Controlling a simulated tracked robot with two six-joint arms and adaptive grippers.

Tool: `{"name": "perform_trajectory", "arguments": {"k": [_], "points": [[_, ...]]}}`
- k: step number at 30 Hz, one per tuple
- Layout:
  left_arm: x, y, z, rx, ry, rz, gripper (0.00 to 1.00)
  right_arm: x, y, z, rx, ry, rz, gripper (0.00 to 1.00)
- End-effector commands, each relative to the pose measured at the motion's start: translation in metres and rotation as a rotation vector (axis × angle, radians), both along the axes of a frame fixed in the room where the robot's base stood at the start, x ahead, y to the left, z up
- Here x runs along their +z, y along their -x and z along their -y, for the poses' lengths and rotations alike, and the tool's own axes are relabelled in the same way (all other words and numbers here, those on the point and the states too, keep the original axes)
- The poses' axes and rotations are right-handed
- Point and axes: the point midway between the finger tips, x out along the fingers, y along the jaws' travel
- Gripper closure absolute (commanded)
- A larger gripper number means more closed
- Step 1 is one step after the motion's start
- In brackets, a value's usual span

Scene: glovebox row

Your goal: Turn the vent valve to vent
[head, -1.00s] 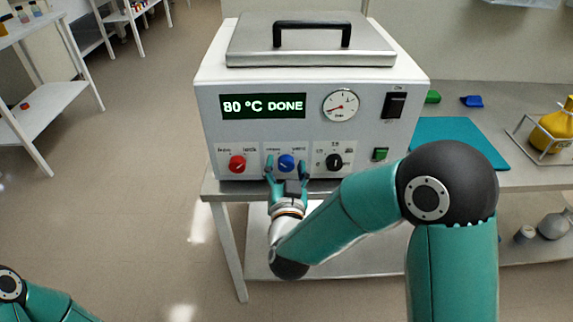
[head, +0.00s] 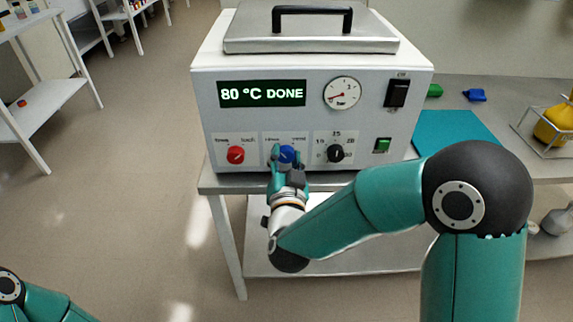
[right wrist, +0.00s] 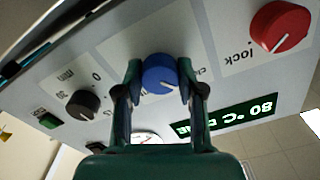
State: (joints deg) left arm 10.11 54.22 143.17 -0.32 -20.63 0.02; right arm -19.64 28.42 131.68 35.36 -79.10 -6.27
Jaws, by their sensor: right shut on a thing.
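The vent valve is a blue round knob (head: 287,153) on the front panel of a white autoclave-like unit (head: 215,115). Its small panel reads "vent" at upper right, with another word at upper left. My right gripper (head: 286,160) is shut on the knob, one finger on each side. In the right wrist view, the blue knob (right wrist: 159,74) sits between the fingertips of the right gripper (right wrist: 158,88). My left gripper is out of view.
A red lock knob (head: 235,155) is left of the blue knob, and a black dial (head: 335,153) is right. The display (head: 262,94) reads "80 °C DONE". A gauge (head: 342,93) and black switch (head: 397,93) sit above. A teal mat (head: 450,130) lies on the bench at right.

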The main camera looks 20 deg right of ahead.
Motion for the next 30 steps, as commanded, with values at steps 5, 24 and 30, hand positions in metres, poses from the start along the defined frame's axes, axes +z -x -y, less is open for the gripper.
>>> {"name": "perform_trajectory", "arguments": {"k": [5, 24, 30], "points": [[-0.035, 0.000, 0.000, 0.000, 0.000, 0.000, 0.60, -0.007, 0.001, 0.001, -0.004, -0.143, 0.046, 0.97], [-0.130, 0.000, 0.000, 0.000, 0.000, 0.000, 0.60, -0.008, 0.001, 0.002, -0.005, -0.727, 0.213, 0.97], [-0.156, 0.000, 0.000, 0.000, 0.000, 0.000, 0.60, -0.009, 0.001, 0.002, -0.005, -0.909, 0.264, 0.97]]}}
